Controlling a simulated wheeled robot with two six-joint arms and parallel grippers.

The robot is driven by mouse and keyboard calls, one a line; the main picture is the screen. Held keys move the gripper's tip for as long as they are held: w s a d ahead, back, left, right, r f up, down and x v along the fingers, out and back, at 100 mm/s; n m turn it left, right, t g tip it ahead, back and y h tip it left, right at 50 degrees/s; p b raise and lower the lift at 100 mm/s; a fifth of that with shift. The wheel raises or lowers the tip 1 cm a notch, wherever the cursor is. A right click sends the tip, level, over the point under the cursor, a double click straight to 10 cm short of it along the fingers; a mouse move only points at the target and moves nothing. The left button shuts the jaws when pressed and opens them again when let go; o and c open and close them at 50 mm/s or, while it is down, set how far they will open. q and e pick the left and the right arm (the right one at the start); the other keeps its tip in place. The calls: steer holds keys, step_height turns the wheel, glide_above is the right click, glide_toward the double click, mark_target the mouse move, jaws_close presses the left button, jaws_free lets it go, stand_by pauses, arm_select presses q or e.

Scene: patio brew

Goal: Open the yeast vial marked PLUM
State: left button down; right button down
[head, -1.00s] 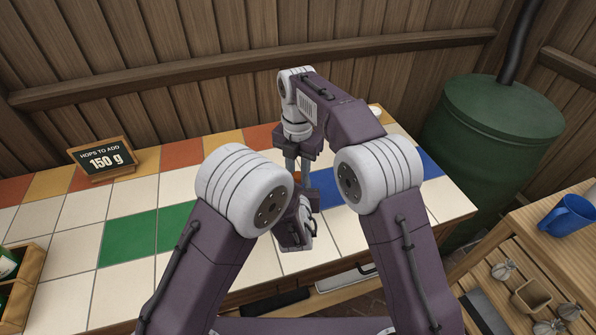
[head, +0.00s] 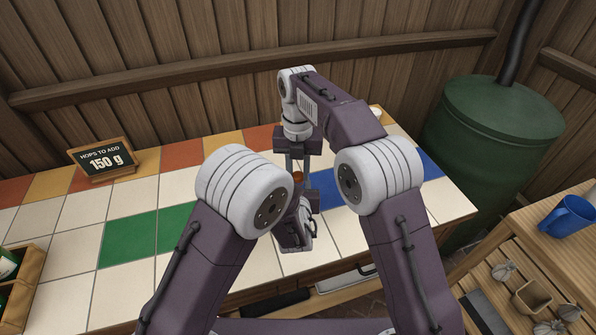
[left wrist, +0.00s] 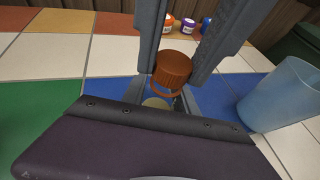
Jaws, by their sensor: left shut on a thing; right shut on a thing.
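An orange-brown ridged cap (left wrist: 172,70) is between the fingertips of my right gripper (left wrist: 180,66), which reaches down from the top of the left wrist view. In the head view the cap (head: 298,176) is small, under the right gripper (head: 298,172). Below the cap, a pale round top of the vial (left wrist: 156,103) shows between the fingers of my left gripper (left wrist: 160,98), which is shut on it. The cap appears apart from the vial, above it. Most of the vial is hidden, and no PLUM marking is readable.
A translucent blue cup (left wrist: 280,95) stands close on the right. Small orange, purple and blue-lidded jars (left wrist: 188,25) stand at the back. A crate (head: 32,280) sits at front left.

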mark_target(298, 175)
steer(key=shift+r, duration=0.95)
steer(key=shift+r, duration=0.1)
steer(key=shift+r, duration=1.95)
arm_select(q)
steer(key=c, duration=0.9)
jaws_free()
